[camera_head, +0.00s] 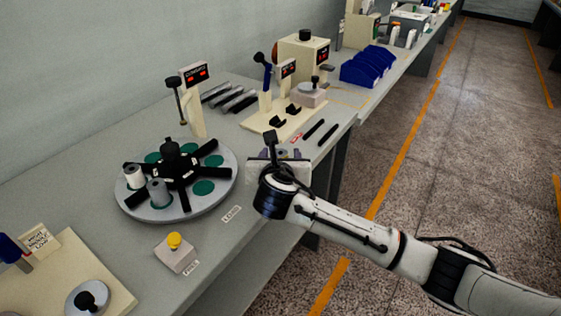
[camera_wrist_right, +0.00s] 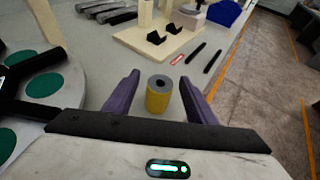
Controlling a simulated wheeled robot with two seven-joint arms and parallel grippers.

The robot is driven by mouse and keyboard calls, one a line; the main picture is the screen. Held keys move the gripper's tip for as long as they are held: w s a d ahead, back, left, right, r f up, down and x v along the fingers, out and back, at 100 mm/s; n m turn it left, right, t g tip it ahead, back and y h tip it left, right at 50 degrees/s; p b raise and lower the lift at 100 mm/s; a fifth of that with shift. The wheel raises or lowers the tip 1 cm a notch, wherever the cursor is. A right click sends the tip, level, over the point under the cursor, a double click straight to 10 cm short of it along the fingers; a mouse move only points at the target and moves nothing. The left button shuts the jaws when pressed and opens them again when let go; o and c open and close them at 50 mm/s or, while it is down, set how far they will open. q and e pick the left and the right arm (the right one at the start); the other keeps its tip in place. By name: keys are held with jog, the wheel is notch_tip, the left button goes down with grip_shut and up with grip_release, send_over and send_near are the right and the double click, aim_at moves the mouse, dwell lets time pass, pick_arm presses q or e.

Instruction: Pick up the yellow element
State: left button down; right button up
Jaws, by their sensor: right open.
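The yellow element (camera_wrist_right: 158,97) is a short upright yellow cylinder with a grey top and a dark centre hole. In the right wrist view it stands on the grey table between the two purple fingers of my right gripper (camera_wrist_right: 160,82), with a visible gap on each side. The gripper is open. In the head view my right gripper (camera_head: 281,154) is over the table's front edge area, right of the round turntable (camera_head: 221,160), and its body mostly hides the element. My left gripper is not in view.
The turntable holds grey and white spindles and a black cross-shaped clamp. A box with a yellow button (camera_head: 174,241) sits in front of it. Two black bars (camera_head: 320,131) lie beyond the gripper, beside a beige fixture board (camera_head: 270,122). Blue bins (camera_head: 370,68) stand farther back.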

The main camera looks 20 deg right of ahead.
jog(key=c, duration=1.1)
jog(key=shift+c, duration=0.2)
